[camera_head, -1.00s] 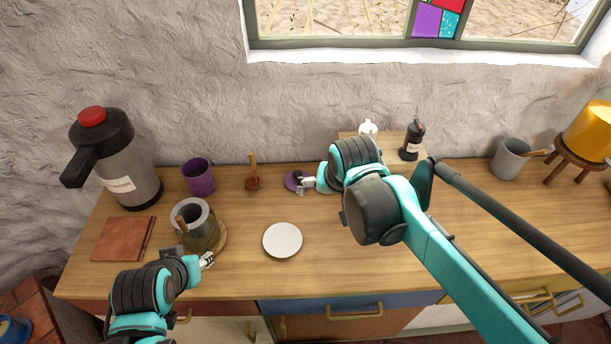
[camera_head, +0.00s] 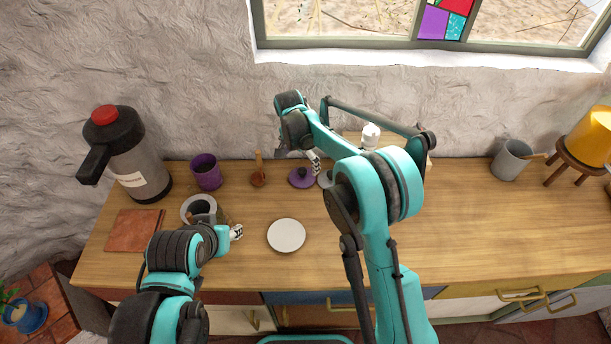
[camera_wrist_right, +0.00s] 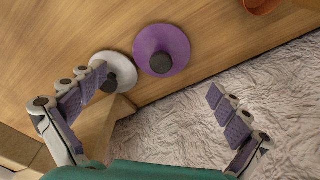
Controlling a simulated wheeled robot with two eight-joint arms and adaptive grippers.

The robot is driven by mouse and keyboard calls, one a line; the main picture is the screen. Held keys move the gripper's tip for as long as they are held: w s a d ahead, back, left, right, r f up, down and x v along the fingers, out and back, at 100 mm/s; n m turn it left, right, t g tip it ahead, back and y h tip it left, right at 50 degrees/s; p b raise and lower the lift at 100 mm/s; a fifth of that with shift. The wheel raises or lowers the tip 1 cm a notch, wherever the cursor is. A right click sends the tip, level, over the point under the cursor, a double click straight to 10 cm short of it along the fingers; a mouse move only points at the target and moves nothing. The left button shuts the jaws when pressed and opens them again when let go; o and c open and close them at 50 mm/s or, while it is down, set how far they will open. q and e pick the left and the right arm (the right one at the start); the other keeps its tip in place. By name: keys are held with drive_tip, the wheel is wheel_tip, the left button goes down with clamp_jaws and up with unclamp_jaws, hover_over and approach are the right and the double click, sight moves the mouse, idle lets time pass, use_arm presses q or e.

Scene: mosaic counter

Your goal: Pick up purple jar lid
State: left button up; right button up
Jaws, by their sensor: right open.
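The purple jar lid (camera_head: 302,178) is a round disc with a dark knob, lying on the wooden counter near the wall. It also shows in the right wrist view (camera_wrist_right: 176,45), at the top middle. My right gripper (camera_head: 314,160) is above and beside the lid in the head view. In the wrist view the right gripper (camera_wrist_right: 164,98) is open and empty, its fingers spread wide, with the lid ahead of the gap between them. My left gripper (camera_head: 237,232) is over the counter near the grey pot, well away from the lid; its jaws are too small to judge.
A white lid with a dark knob (camera_wrist_right: 115,72) lies right beside the purple lid, close to one finger. A purple cup (camera_head: 206,172), a small brown pot (camera_head: 258,179) and a white plate (camera_head: 286,235) stand nearby. The rough wall (camera_wrist_right: 230,90) is close behind.

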sight(302, 171)
drive_tip(key=f, duration=0.2)
drive_tip(key=f+b, duration=0.1)
drive_tip(key=f, duration=0.1)
drive_tip(key=f+b, duration=0.1)
drive_tip(key=f, duration=0.1)
drive_tip(key=shift+w+d+f, duration=0.25)
drive_tip(key=shift+w+f, duration=0.1)
drive_tip(key=shift+f, duration=0.05)
drive_tip(key=shift+r, duration=0.1)
drive_tip(key=shift+c, duration=0.3)
drive_tip(key=c, duration=1)
drive_tip(key=shift+s, duration=0.25)
drive_tip(key=c, duration=0.7)
drive_tip(key=shift+c, duration=0.2)
